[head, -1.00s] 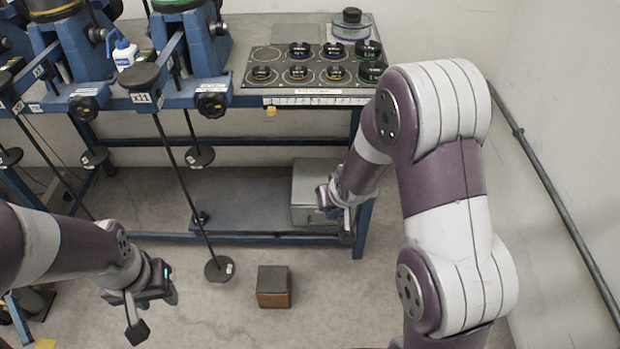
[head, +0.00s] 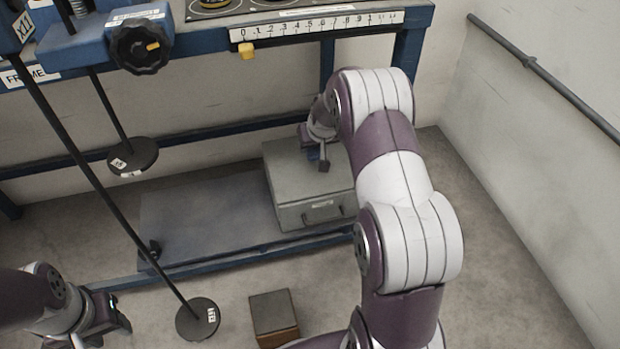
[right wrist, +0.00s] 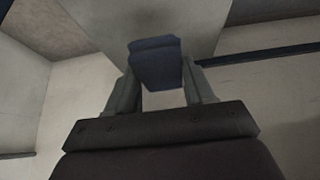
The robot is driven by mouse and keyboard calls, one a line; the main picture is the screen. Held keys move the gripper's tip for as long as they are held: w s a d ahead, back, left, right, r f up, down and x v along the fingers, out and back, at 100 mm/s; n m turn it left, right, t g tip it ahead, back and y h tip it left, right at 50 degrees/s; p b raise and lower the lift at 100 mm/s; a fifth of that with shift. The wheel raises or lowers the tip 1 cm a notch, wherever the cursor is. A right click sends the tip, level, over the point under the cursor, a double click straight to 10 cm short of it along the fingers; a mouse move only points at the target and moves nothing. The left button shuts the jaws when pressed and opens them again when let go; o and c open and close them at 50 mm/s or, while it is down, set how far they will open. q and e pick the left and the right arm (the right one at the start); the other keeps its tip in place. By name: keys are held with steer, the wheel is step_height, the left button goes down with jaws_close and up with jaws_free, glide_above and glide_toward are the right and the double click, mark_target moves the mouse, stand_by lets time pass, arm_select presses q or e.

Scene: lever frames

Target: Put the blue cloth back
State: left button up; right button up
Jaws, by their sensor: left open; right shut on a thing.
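My right gripper (head: 314,152) is over the top of a grey case (head: 300,185) on the low shelf under the bench. In the right wrist view my right gripper (right wrist: 161,85) is shut on a folded dark blue piece that looks like the blue cloth (right wrist: 154,60). In the head view the cloth is too small and hidden to make out surely. I cannot tell whether it touches the case. My left gripper (head: 105,322) is open and empty at the lower left, above the floor, well away from the case.
The blue bench frame has a ruler strip (head: 320,28) along its front edge. Two hanging rods end in black discs, one disc (head: 198,319) near the floor. A small brown box (head: 273,318) stands on the floor. A wall with a rail (head: 545,75) bounds the right.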

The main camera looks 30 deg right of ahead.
mark_target(312, 172)
step_height(312, 172, down, 9)
steer(key=b, duration=0.5)
steer(key=shift+f, duration=0.2)
steer(key=o, duration=0.9)
steer(key=shift+o, duration=0.2)
steer(key=p+v, duration=0.6)
steer(key=v, duration=0.6)
steer(key=s+a+r+n+g, duration=0.1)
steer(key=s+a+r+g, duration=0.1)
steer(key=s+a, duration=0.5)
steer(key=s+a+r+n+g+y, duration=0.1)
steer(key=s+a+r+n+g, duration=0.1)
steer(key=s+a, duration=0.6)
steer(key=s, duration=0.6)
steer(key=shift+a+r, duration=0.2)
steer(key=shift+r, duration=0.05)
